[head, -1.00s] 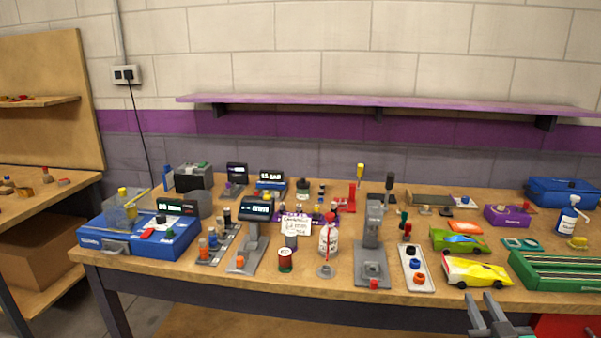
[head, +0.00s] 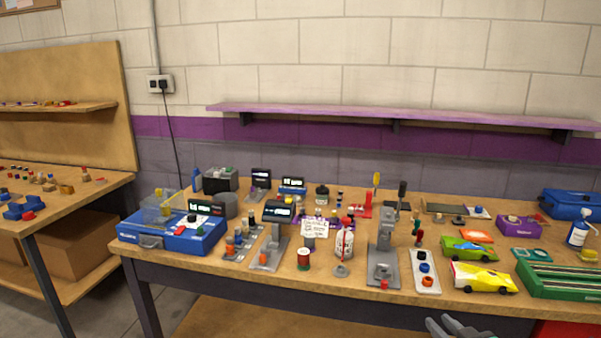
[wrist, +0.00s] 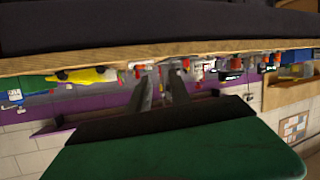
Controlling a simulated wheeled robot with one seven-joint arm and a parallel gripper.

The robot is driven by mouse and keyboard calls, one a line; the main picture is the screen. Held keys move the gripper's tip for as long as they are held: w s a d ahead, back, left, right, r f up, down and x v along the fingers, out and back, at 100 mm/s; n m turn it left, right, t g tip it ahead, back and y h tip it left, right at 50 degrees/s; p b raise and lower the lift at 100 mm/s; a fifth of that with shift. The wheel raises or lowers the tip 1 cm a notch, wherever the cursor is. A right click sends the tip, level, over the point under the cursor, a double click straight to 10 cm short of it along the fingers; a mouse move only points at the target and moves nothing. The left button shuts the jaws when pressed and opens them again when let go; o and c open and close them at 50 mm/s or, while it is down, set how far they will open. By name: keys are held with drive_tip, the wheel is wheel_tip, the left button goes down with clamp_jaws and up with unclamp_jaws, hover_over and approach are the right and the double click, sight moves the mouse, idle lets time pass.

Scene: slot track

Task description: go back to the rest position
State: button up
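My gripper (head: 440,322) shows at the bottom edge of the head view, in front of the workbench (head: 340,288) and below its front edge. Only its finger ends are in that picture. In the wrist view, the two grey fingers of my gripper (wrist: 160,76) stand apart with an empty gap between them. They touch nothing that I can see. The wrist picture is upside down, with the bench edge and the objects on it beyond the fingers.
The bench is crowded: a blue case (head: 175,240), a grey press (head: 384,258), a yellow car (head: 482,278), a green car (head: 468,249) and a green track (head: 565,281). A purple shelf (head: 400,113) hangs behind. A second table (head: 85,200) stands left, with floor between.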

drive_tip(key=s+a+r+n+g+y+p, duration=0.15)
drive_tip(key=a+g+p, duration=0.45)
drive_tip(key=a, duration=0.7)
drive_tip(key=s+a+r+m+g+h+p, duration=0.1)
drive_tip(key=s+a+r+g+p, duration=0.3)
drive_tip(key=s, duration=0.4)
drive_tip(key=shift+s+a+r+m+g+p, duration=0.3)
drive_tip(key=shift+a+r+m+p, duration=0.3)
drive_tip(key=shift+r, duration=0.3)
